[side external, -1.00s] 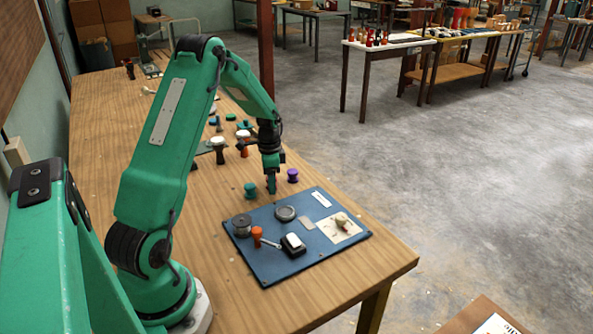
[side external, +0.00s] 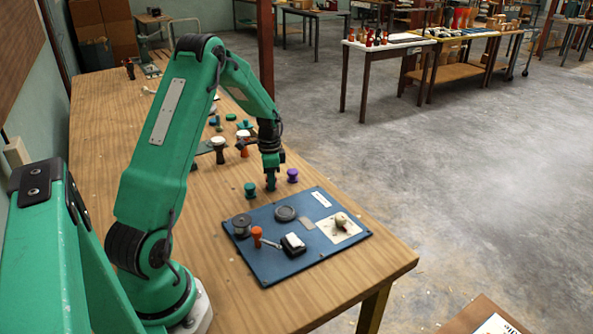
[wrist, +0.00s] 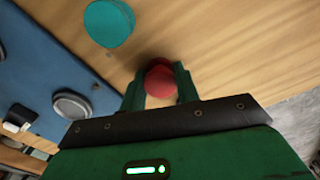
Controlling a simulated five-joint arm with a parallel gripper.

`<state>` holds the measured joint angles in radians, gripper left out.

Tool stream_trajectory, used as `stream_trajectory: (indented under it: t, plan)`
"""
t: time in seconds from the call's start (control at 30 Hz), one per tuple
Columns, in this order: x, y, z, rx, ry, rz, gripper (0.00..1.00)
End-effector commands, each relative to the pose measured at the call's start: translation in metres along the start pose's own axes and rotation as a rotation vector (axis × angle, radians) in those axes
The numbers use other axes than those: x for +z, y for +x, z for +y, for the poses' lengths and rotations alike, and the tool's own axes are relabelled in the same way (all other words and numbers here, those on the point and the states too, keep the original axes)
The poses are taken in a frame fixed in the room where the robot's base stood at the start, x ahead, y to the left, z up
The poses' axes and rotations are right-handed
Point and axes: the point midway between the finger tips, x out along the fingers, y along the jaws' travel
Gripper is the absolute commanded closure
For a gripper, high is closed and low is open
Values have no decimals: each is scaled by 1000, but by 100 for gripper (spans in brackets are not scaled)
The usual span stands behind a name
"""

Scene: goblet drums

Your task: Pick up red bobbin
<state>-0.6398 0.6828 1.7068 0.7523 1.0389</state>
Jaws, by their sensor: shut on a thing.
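The red bobbin (wrist: 159,82) sits between the two fingers of my gripper (wrist: 160,90) in the wrist view, and the fingers are shut on it. In the side view my gripper (side external: 271,183) points down at the wooden table, between a teal bobbin (side external: 250,190) and a purple bobbin (side external: 292,175). There the red bobbin is hidden by the fingers. The teal bobbin also shows in the wrist view (wrist: 109,22), apart from my gripper. I cannot tell whether the red bobbin touches the table.
Several small drums stand behind.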

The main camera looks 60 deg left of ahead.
Motion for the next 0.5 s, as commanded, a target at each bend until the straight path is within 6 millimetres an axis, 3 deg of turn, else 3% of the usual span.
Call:
stream_trajectory:
  t: [0.27,0.43,0.5]
  plan:
    - [0,-18,-1,-3,0,2,90]
    - [0,-43,-1,-4,0,3,90]
    - [-7,-48,12,-2,4,1,90]
